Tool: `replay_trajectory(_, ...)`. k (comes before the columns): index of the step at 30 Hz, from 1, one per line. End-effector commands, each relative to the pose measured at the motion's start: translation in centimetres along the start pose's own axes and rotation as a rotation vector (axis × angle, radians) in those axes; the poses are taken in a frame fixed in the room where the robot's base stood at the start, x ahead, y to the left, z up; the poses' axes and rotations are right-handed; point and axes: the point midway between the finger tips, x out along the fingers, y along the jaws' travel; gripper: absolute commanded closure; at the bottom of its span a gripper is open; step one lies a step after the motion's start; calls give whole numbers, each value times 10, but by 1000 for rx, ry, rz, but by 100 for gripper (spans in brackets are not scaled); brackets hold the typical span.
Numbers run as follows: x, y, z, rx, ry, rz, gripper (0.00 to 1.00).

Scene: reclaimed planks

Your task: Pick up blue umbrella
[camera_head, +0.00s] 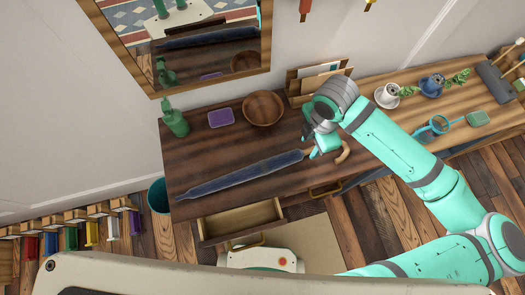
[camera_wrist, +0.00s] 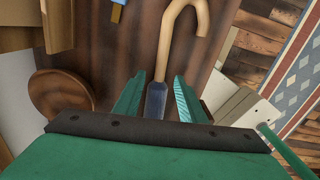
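The blue umbrella (camera_head: 240,176) lies closed along the wooden table, its tip toward the front left. Its pale wooden hook handle (camera_head: 344,153) points right, and in the wrist view the handle (camera_wrist: 172,40) curves at the top. My gripper (camera_head: 318,151) is at the handle end of the umbrella. In the wrist view my gripper (camera_wrist: 159,95) is open, with one teal finger on each side of the umbrella's blue end (camera_wrist: 156,98). A small gap shows beside each finger. The gripper's height over the table is hard to tell.
A wooden bowl (camera_head: 263,109), purple dish (camera_head: 221,118) and green bottle (camera_head: 174,121) stand behind the umbrella. A wooden letter holder (camera_head: 318,82) is near my arm. A cup, plant and magnifying glass (camera_head: 437,125) are at right. A drawer (camera_head: 241,220) is open below the front edge.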

Motion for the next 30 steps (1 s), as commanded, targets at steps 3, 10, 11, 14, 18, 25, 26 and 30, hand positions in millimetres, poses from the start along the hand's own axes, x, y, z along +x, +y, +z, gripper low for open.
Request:
replay_trajectory(3,18,0,-2,1,4,-1,63)
replay_trajectory(10,37,0,-1,0,2,0,63)
replay_trajectory(11,38,0,-1,0,2,1,63)
replay_trajectory(14,38,0,-1,-1,2,1,63)
replay_trajectory(18,37,0,-1,-1,2,1,75)
replay_trajectory(25,37,0,-1,-1,2,1,100)
replay_trajectory(26,37,0,-1,-1,2,1,100)
replay_trajectory(30,37,0,-1,-1,2,1,100)
